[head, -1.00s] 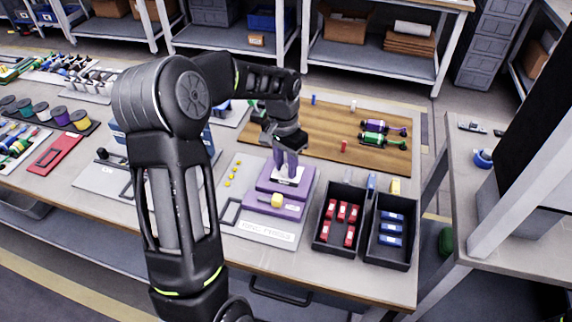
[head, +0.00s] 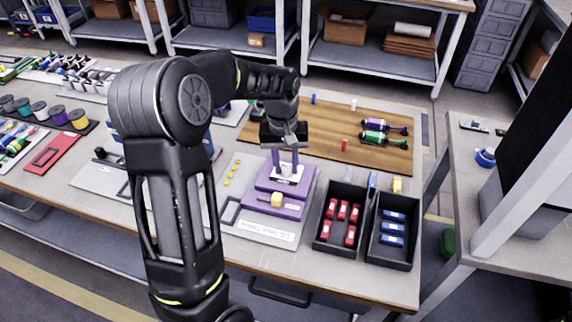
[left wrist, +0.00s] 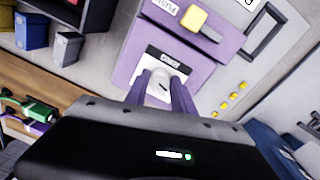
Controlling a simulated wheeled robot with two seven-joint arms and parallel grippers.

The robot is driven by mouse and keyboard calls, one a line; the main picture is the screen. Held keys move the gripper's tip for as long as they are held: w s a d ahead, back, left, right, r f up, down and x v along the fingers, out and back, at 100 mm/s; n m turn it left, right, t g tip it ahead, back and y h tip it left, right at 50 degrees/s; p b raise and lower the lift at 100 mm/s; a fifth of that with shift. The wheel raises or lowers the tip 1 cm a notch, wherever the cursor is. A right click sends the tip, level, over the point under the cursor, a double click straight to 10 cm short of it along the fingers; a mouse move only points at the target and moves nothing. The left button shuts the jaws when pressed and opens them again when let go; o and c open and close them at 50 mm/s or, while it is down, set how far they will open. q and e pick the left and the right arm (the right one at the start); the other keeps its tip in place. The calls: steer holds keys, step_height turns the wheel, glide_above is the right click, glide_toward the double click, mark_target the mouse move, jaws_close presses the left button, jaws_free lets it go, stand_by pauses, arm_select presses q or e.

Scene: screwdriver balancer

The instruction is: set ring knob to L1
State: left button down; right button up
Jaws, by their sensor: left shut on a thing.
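The ring knob (left wrist: 164,84) is a small white round knob with a dark pointer mark, on a white dial plate on top of the purple press unit (head: 298,209). My left gripper (head: 286,168) comes down on it from above. In the left wrist view its two purple fingers stand on either side of the knob and are shut on it. The pointer mark is visible, but the level markings are too small or hidden to read. A yellow block (head: 277,199) sits on the lower front of the unit. My right gripper is not seen.
Two black bins, one with red parts (head: 326,245) and one with blue parts (head: 408,262), stand right of the unit. A wooden board (head: 322,150) with green and purple screwdrivers lies behind. Yellow pieces (head: 229,175) lie to the left.

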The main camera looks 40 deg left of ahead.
mark_target(285, 168)
arm_select(q)
steer(key=shift+n, duration=1.8)
steer(key=c, duration=1.1)
jaws_free()
steer(key=shift+o, duration=0.2)
steer(key=shift+r, duration=0.1)
step_height(285, 168, up, 8)
steer(key=shift+s+a+f, duration=0.1)
steer(key=shift+s+f, duration=0.05)
